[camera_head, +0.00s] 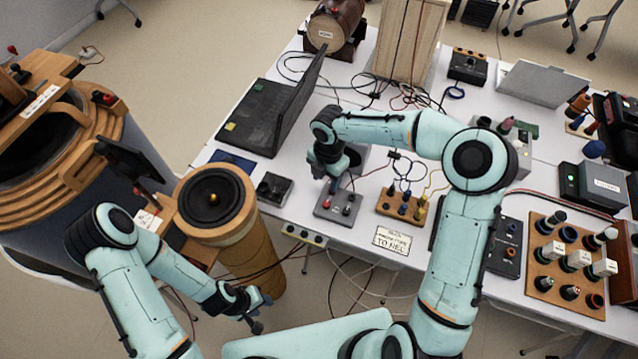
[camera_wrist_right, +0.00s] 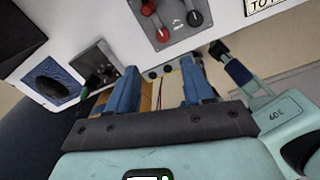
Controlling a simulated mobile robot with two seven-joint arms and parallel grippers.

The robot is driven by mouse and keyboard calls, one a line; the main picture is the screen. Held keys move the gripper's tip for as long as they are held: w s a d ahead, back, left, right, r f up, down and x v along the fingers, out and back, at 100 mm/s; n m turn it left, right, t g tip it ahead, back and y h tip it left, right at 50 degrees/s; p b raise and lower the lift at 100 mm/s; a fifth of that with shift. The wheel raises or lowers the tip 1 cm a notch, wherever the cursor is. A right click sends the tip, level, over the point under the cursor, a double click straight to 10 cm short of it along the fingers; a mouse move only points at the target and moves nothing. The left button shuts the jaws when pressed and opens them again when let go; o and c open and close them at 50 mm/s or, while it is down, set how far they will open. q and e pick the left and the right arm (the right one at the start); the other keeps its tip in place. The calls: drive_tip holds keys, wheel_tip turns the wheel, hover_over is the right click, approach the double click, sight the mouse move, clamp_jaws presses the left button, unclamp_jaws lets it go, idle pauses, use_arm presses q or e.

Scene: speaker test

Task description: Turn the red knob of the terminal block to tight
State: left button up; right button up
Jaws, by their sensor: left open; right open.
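The terminal block is a small grey box (camera_head: 325,212) near the front edge of the white table. It carries a red knob (camera_head: 326,203) and a black knob (camera_head: 346,210) in the head view. In the right wrist view the box (camera_wrist_right: 178,32) lies beyond the fingers, with the red knob (camera_wrist_right: 163,35) and the black knob (camera_wrist_right: 194,18) both showing. My right gripper (camera_head: 333,184) is open and empty above the box, and its two blue fingers (camera_wrist_right: 160,88) are apart from the red knob. My left gripper (camera_head: 250,312) is open and empty, low in front of the table.
A wooden board with coloured posts (camera_head: 385,207) stands right of the box, and a dark box (camera_head: 273,188) stands left. A laptop (camera_head: 262,125) is behind. Cables (camera_head: 388,92) lie across the table. A speaker (camera_head: 212,197) on a wooden cylinder stands left of the table.

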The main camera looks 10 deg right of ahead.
sight(327, 203)
drive_tip(key=f, duration=1.2)
drive_tip(key=shift+s+d+f, duration=0.15)
drive_tip(key=shift+d+f, duration=0.05)
drive_tip(key=shift+f, duration=0.2)
drive_tip(key=shift+c, duration=0.3)
clamp_jaws()
